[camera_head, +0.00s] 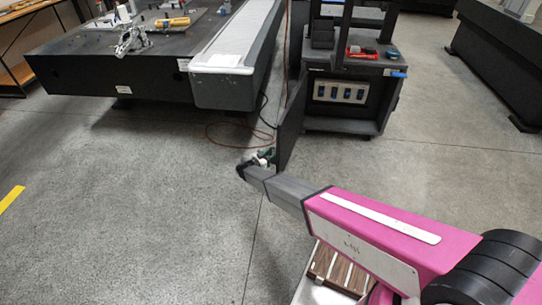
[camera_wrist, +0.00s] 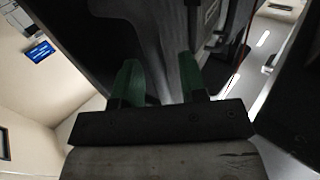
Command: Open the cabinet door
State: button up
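The dark cabinet (camera_head: 340,124) stands at the upper middle of the head view. Its door (camera_head: 291,128) is swung open toward me on the left side, and a panel with several sockets shows inside. My gripper (camera_head: 264,158) is low beside the door's free edge; in this view I cannot tell whether it touches it. In the wrist view my gripper's two green fingers (camera_wrist: 160,72) stand apart with a gap between them, and I see nothing clearly held. Dark surfaces lie beyond the fingers, and I cannot tell for sure which is the door.
A large black machine table (camera_head: 110,75) with a grey side rail (camera_head: 230,80) stands at left. A red item (camera_head: 361,53) lies on the cabinet top. A thin cable (camera_head: 225,134) lies on the floor left of the door.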

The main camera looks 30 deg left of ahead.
jog(key=v, duration=1)
jog(key=shift+s, duration=0.3)
jog(key=shift+a, duration=0.1)
